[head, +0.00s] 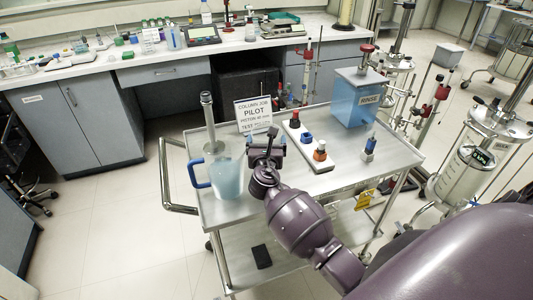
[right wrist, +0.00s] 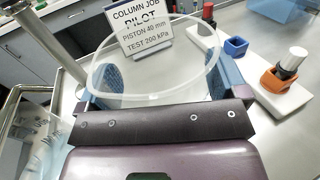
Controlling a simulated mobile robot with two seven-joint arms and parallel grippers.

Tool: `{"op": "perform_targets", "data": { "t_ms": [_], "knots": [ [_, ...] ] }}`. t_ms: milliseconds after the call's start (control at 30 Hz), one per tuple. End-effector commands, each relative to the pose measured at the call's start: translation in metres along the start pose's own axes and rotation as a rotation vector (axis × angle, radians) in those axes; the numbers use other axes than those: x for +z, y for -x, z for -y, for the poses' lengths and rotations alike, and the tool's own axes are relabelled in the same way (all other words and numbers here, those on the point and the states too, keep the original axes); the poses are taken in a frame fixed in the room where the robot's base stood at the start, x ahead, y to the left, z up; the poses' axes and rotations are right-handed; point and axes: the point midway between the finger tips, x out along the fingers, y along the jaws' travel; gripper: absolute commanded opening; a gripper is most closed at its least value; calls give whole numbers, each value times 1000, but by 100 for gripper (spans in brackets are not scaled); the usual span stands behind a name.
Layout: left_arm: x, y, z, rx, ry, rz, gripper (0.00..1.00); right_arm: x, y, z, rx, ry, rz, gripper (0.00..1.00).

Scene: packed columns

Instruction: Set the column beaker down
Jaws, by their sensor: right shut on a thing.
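The column beaker (right wrist: 150,98) is a clear, round vessel with a wide rim, seen from above in the right wrist view. My right gripper (right wrist: 165,82) is shut on it, with a blue pad on each side of its wall. In the head view my right gripper (head: 266,143) is over the left part of the metal cart (head: 230,207), in front of the "PILOT" sign (head: 253,113). The beaker is hard to make out there. I cannot tell whether its base touches the cart top. My left gripper is not in view.
A jug (head: 222,172) with a blue handle, pale blue liquid and an upright rod stands close left of the gripper. A white rack (head: 303,146) with small bottles, a blue "RINSE" tank (head: 357,98) and a small bottle (head: 369,149) stand to the right. The cart's front middle is clear.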

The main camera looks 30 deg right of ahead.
Motion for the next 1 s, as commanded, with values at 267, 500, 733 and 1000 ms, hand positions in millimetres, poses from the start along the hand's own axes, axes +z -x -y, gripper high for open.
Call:
{"op": "perform_targets", "data": {
  "t_ms": [267,500,733,1000],
  "knots": [
    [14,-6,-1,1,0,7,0,-36,0,0,-1,2,-3,69],
    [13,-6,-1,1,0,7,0,-36,0,0,0,1,-1,69],
    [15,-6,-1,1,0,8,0,-39,0,0,0,1,-2,96],
    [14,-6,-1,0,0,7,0,-38,0,0,0,0,-2,100]
  ]
}}
